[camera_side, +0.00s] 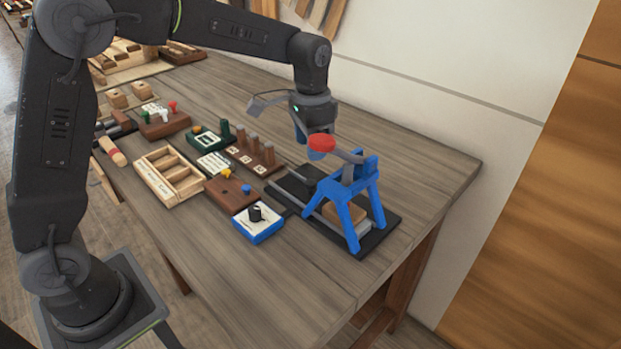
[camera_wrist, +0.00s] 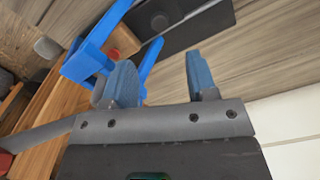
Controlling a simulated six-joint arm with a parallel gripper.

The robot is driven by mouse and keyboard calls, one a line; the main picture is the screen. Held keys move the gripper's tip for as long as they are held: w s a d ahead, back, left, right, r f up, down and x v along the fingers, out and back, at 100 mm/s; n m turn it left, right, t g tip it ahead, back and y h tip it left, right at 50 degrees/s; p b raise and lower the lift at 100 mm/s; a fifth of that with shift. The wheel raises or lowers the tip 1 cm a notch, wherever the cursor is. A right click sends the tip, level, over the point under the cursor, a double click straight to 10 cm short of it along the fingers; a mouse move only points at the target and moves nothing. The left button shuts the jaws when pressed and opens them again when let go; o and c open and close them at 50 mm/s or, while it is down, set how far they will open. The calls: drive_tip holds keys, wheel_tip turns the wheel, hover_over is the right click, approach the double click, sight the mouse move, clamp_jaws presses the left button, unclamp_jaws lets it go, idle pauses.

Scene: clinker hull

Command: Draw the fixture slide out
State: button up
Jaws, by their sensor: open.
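The fixture is a blue A-shaped frame (camera_side: 340,203) on a dark base plate (camera_side: 388,232) near the table's right side. A red knob (camera_side: 321,142) sits on its grey lever. A light wooden block (camera_side: 349,213) rests low between the frame's legs, over a grey piece. Grey rails (camera_side: 283,199) run left from there; which part is the slide I cannot tell. My gripper (camera_side: 310,145) is above the fixture, beside the red knob, open and holding nothing visible. In the wrist view, my gripper (camera_wrist: 160,78) has its blue fingers apart, with the blue frame (camera_wrist: 90,55) behind the left finger.
A blue-edged white tray (camera_side: 259,228) with a black piece, a brown block (camera_side: 229,194) and a wooden compartment tray (camera_side: 167,177) stand left of the fixture. Pegged wooden blocks (camera_side: 255,155) stand behind. The table front and far right are clear; a wall rises behind.

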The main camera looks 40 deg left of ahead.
sight(311, 182)
wheel_tip(311, 182, down, 9)
drive_tip(key=shift+f, duration=0.2)
idle(0.3)
clamp_jaws()
idle(0.4)
